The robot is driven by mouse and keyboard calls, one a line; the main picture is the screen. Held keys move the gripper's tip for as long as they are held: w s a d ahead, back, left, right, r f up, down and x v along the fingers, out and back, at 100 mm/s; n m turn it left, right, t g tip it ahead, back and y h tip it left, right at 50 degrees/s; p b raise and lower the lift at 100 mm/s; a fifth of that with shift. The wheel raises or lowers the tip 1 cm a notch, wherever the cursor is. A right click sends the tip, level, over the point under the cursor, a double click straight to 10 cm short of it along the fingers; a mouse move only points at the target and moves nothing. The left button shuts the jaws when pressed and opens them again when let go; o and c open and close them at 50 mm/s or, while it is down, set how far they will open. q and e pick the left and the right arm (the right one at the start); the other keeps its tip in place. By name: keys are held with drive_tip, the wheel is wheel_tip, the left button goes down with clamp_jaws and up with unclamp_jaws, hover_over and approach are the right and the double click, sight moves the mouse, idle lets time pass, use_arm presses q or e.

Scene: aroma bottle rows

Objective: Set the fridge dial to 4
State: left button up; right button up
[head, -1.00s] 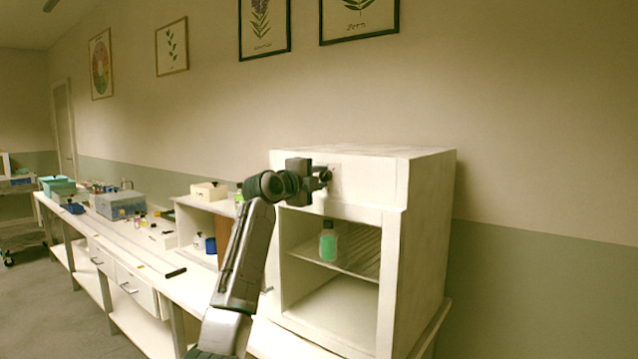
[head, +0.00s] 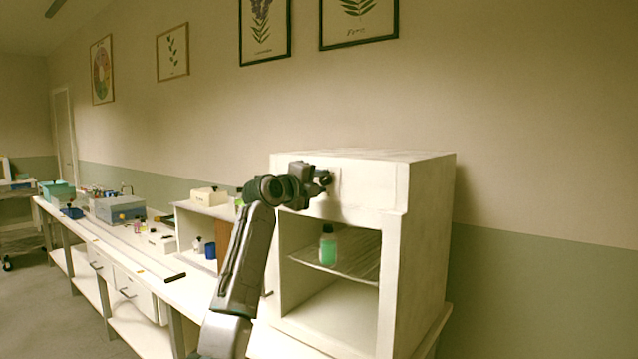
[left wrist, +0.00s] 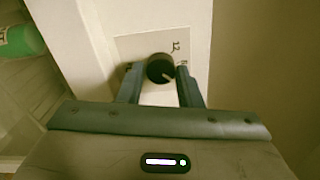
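The white fridge (head: 425,230) stands at the right end of the bench with its front open. Its dial (left wrist: 160,68) is a dark round knob on a pale plate in the left wrist view. A light pointer mark shows on the knob's lower right side. A sideways number, seemingly 12, is printed above right of the knob; another mark at left is partly hidden by a finger. My left gripper (head: 325,178) is at the fridge's upper front panel. In the left wrist view its fingers (left wrist: 160,82) flank the knob closely and appear shut on it. My right gripper is out of view.
A green bottle (head: 327,245) stands on the fridge's wire shelf (head: 355,262), below my left gripper. The long bench (head: 130,250) to the left holds a grey-blue box (head: 118,209) and small bottles. The wall behind is close to the fridge.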

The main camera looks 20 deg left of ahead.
use_arm(q)
drive_tip(key=o, duration=0.3)
drive_tip(key=shift+s, duration=0.1)
drive_tip(key=shift+s+a, duration=0.2)
drive_tip(key=shift+s, duration=0.1)
drive_tip(key=b+v, duration=0.3)
drive_tip(key=v, duration=0.7)
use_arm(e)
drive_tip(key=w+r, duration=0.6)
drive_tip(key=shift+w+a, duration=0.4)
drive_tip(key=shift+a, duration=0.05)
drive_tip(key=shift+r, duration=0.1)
